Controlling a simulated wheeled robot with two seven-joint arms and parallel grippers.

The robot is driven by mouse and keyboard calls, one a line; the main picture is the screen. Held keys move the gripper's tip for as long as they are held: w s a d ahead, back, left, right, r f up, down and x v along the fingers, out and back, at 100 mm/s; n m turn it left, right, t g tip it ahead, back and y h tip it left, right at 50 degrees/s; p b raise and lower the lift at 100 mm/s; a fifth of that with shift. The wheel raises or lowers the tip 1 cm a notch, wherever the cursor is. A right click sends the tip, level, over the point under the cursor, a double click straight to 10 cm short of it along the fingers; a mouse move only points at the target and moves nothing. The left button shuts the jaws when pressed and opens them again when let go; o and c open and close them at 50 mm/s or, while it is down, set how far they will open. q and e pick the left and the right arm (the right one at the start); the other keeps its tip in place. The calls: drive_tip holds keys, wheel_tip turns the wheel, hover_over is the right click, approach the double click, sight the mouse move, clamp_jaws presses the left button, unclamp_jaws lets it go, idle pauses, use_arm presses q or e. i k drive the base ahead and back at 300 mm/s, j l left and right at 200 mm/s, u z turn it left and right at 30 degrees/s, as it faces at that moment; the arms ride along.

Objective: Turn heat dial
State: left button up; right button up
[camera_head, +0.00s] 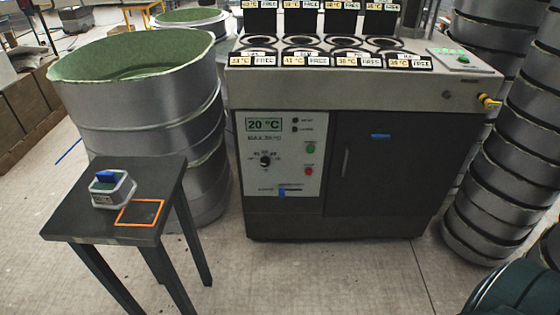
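The heat dial (265,161) is a small black round knob with a white mark. It sits on the light control panel (312,127) at the front left of a dark grey machine (390,165). Above the dial, a green display (264,125) reads 20 °C. A green button (310,149) and a red button (309,171) are to the right of the dial. A blue-handled slider (282,192) is below it. Neither of my grippers shows in the head view.
A small dark table (171,184) stands at the front left, with a grey box with a blue top (112,188) and an orange square outline on it. A large metal drum (190,107) is behind it. Stacked cylinders (500,185) stand right. The floor before the machine is clear.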

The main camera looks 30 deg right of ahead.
sight(265, 161)
drive_tip(key=i+j, duration=0.2)
drive_tip(key=i, duration=0.2)
drive_tip(key=z, duration=2.05)
